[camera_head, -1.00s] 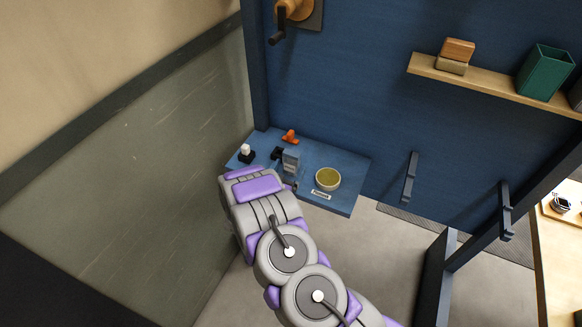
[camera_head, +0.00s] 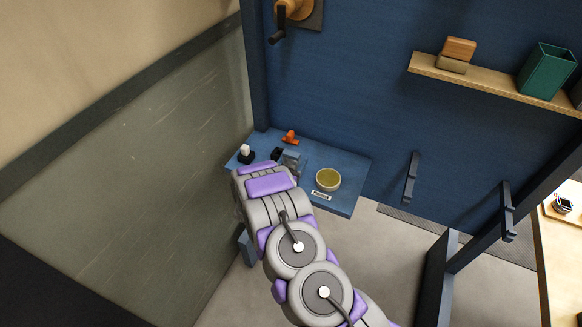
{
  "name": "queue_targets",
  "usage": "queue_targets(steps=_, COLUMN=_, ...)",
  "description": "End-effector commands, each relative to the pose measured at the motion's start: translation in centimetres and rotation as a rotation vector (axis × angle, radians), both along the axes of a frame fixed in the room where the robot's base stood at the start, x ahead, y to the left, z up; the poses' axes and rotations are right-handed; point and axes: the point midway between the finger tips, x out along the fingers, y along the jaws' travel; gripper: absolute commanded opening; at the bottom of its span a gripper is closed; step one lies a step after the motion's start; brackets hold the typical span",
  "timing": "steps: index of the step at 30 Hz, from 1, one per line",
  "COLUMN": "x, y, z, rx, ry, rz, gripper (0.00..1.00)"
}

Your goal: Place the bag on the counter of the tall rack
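The blue counter (camera_head: 345,168) of the tall blue rack is a small shelf low in the middle of the view. My grey and purple arm reaches over its front edge and covers part of its left half. A small grey piece (camera_head: 292,158) and a black piece (camera_head: 277,154) show just beyond the arm's end, over the counter. I cannot tell whether these belong to my gripper or are separate things. My gripper's fingertips are not clearly visible. I cannot make out a bag for certain; it may be hidden behind the arm.
On the counter stand a yellow-green bowl (camera_head: 328,179), a white label (camera_head: 321,195), an orange item (camera_head: 290,137) and a black item with a white top (camera_head: 246,154). A wooden shelf (camera_head: 495,86) holds blocks and a green bin (camera_head: 546,71). A glass panel stands left.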

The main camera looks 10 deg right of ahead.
Motion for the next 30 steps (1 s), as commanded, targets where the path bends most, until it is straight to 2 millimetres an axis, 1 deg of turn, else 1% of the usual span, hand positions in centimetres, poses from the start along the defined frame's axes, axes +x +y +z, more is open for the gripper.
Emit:
queue_targets(steps=1, x=0.0, y=0.0, z=0.0, rx=0.000, ry=0.000, rz=0.000, gripper=0.53)
queue_targets(steps=7, x=0.0, y=0.0, z=0.0, rx=0.000, ry=0.000, rz=0.000, gripper=0.34)
queue_targets(steps=8, x=0.0, y=0.0, z=0.0, rx=0.000, ry=0.000, rz=0.000, gripper=0.33)
queue_targets(steps=9, x=0.0, y=0.0, z=0.0, rx=0.000, ry=0.000, rz=0.000, gripper=0.28)
queue_targets(steps=15, x=0.0, y=0.0, z=0.1, rx=0.001, ry=0.001, rz=0.000, gripper=0.28)
queue_targets(steps=20, x=-0.3, y=0.2, z=0.8, rx=0.001, ry=0.002, rz=0.001, gripper=0.28)
queue_targets(steps=23, x=-0.4, y=0.2, z=1.7, rx=0.003, ry=0.000, rz=0.000, gripper=0.28)
queue_targets(steps=30, x=-0.3, y=0.2, z=5.0, rx=0.003, ry=-0.001, rz=-0.001, gripper=0.28)
